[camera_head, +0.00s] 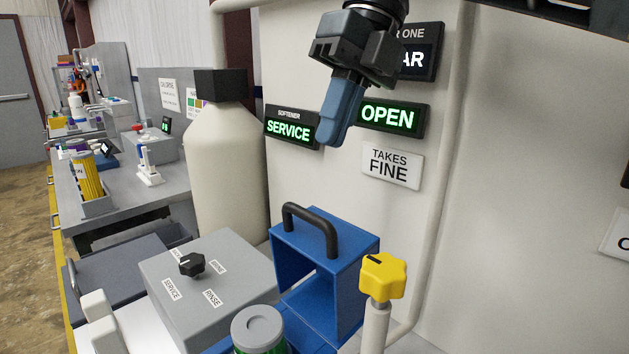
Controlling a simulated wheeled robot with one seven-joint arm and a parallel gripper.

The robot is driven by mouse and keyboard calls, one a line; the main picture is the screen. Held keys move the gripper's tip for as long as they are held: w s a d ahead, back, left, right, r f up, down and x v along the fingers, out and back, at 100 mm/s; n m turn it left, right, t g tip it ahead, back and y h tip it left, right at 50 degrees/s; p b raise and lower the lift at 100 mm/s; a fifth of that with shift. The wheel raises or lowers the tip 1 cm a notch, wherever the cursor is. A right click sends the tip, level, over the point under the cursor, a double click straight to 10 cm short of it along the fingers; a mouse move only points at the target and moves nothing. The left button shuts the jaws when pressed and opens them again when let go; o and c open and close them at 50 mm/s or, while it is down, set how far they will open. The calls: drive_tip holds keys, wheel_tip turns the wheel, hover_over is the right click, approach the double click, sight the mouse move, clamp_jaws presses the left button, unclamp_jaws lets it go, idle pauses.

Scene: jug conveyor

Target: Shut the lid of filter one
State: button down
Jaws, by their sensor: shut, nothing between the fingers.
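A blue hollow box-shaped cover (357,278) with a black handle (311,228) stands up at the lower middle. It looks like the filter's lid, raised, with its hollow side facing left. Beside it at the lower left, a canister with a round grey cap (258,327) sits at the blue base, partly cut off by the picture's bottom edge. My gripper (334,138) is shut and empty, its blue fingers pointing down. In the picture it is above the handle and apart from it. A sign reading OPEN (390,117) is lit green; the sign above, ending in "R ONE", is partly hidden by my gripper.
A yellow knob (382,274) on a white post stands just right of the blue cover. A grey box with a black dial (192,263) is to the left. A cream tank (225,165) stands behind it.

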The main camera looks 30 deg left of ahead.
drive_tip(key=w+r+n+t+h, duration=0.1)
drive_tip(key=w+n, duration=0.1)
drive_tip(key=p, duration=0.2)
hover_over(321, 234)
wheel_tip(321, 234, down, 9)
drive_tip(key=shift+f, duration=0.1)
idle(0.4)
